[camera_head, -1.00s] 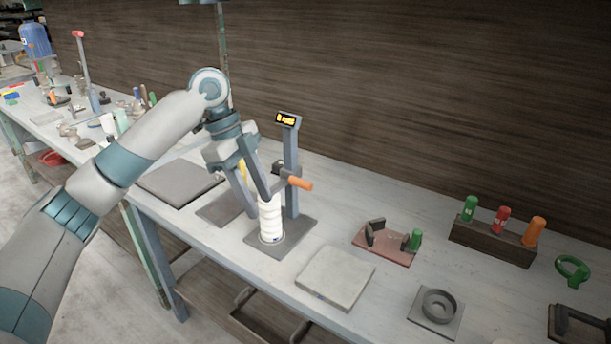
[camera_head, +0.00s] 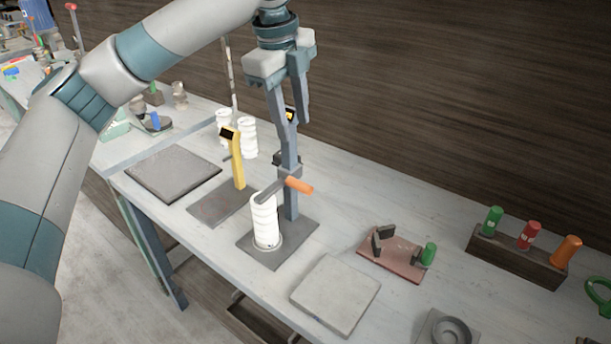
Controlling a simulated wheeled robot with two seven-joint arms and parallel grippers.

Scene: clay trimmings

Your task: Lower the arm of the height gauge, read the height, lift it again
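The height gauge has a grey-blue post (camera_head: 290,205) on a dark base plate (camera_head: 277,252). Its grey arm (camera_head: 272,190), with an orange handle (camera_head: 299,186), lies across the top of a white ribbed cylinder (camera_head: 264,222). I cannot tell whether the arm touches it. The gauge's display (camera_head: 289,114) is mostly hidden behind my gripper fingers, so no reading shows. My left gripper (camera_head: 295,121) is open and empty, in front of the post's upper part and above the handle. My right gripper is out of view.
A yellow post with a dark display (camera_head: 236,160) stands left of the gauge, with white cylinders (camera_head: 249,138) behind it. A square slab (camera_head: 336,293) and a reddish fixture (camera_head: 393,262) lie to the right. A wooden rack (camera_head: 515,258) holds green, red and orange cylinders.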

